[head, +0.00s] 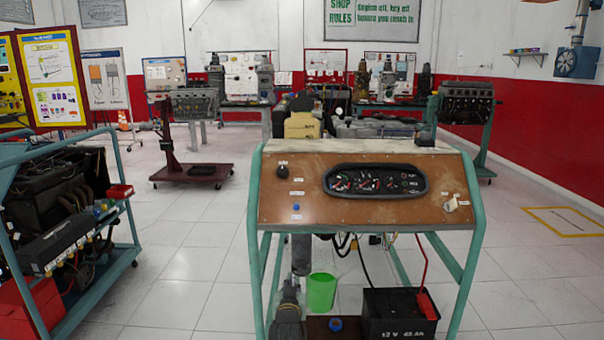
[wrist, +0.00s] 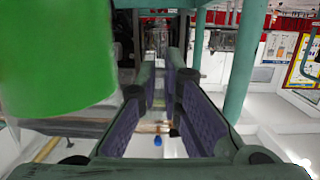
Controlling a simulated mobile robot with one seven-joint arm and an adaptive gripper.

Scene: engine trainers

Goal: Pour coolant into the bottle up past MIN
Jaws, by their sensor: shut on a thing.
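A bright green, cup-like container (head: 321,292) is low under the front of the engine trainer, beside my arm, in the head view. It fills the upper left of the wrist view (wrist: 55,60), close to the camera. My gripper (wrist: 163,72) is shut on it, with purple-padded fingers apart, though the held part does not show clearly. A pale yellow, tank-like part (head: 301,124) sits on the engine behind the panel; I cannot tell if it is the bottle. No MIN mark or coolant can be made out.
The trainer's brown dashboard panel (head: 365,188) stands on a teal frame (head: 469,255). A black battery (head: 395,318) and a small blue round thing (head: 335,324) are low inside the frame. Another engine stand (head: 68,215) is at left. Tiled floor lies open between them.

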